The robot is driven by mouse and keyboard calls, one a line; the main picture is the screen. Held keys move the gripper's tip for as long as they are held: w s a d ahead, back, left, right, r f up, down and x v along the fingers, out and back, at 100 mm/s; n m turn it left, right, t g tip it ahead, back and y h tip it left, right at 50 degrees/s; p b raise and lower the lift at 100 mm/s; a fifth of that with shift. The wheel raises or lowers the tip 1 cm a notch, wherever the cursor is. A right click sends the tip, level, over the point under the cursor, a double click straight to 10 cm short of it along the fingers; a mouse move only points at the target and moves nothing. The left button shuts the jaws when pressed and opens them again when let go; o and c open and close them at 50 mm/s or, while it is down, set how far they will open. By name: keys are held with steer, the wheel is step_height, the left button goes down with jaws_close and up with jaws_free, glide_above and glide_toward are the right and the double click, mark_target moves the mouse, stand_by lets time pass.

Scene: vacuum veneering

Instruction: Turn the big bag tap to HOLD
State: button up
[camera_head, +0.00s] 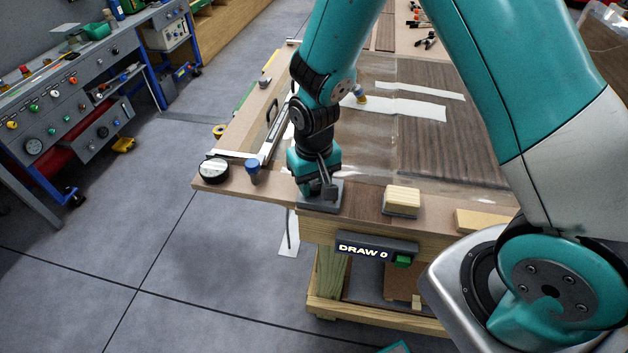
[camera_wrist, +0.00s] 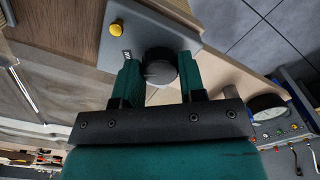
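A black round knob (camera_wrist: 160,66) stands on a grey plate (camera_wrist: 150,22) at the table corner. The plate also carries a small yellow knob (camera_wrist: 117,29) and a small label that I cannot read. My gripper (camera_wrist: 161,72) points down over the plate, with one teal finger on each side of the black knob. The knob fills the gap and both fingers appear to touch it. In the head view, my gripper (camera_head: 317,186) hides the knob, and the grey plate (camera_head: 318,204) shows around it. The knob's pointer setting cannot be read.
A dial gauge (camera_head: 214,170) and a blue-topped fitting (camera_head: 253,169) stand left of the plate. A wooden block (camera_head: 401,201) sits to its right. A "DRAW 0" sign (camera_head: 362,249) with a green button hangs on the table front.

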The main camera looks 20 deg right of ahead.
mark_target(314, 185)
steer(key=shift+n, duration=0.3)
steer(key=n, duration=1.1)
steer(key=shift+n, duration=0.3)
stand_by(0.3)
steer(key=o, duration=0.9)
step_height(314, 185, up, 18)
steer(key=shift+f+b, duration=0.25)
steer(key=shift+b, duration=0.7)
